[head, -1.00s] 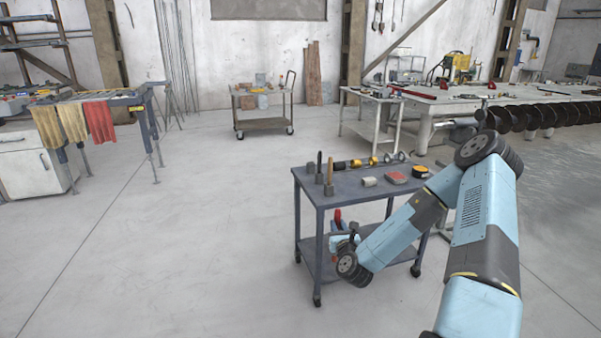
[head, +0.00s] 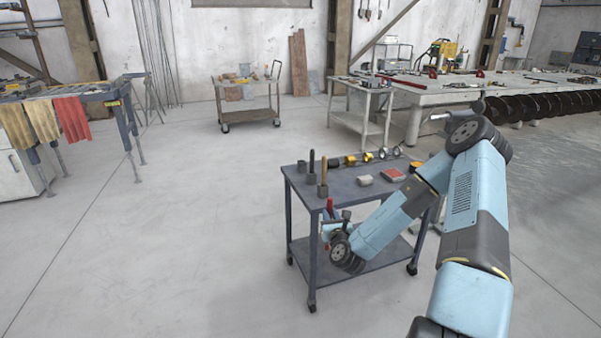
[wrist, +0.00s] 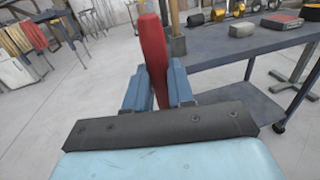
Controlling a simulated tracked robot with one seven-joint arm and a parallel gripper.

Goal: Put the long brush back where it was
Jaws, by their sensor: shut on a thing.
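My gripper (wrist: 156,78) is shut on a long red handle, which I take to be the long brush (wrist: 152,45). In the wrist view the handle stands nearly upright between the blue fingers. Its lower end is hidden behind my wrist. In the head view my gripper (head: 327,229) and the red brush handle (head: 330,206) are small, at the near side of the dark cart (head: 343,187), around the height of its top. I cannot tell whether they touch the cart.
Open floor (head: 180,220) lies left. A rack with cloths (head: 45,118) stands far left.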

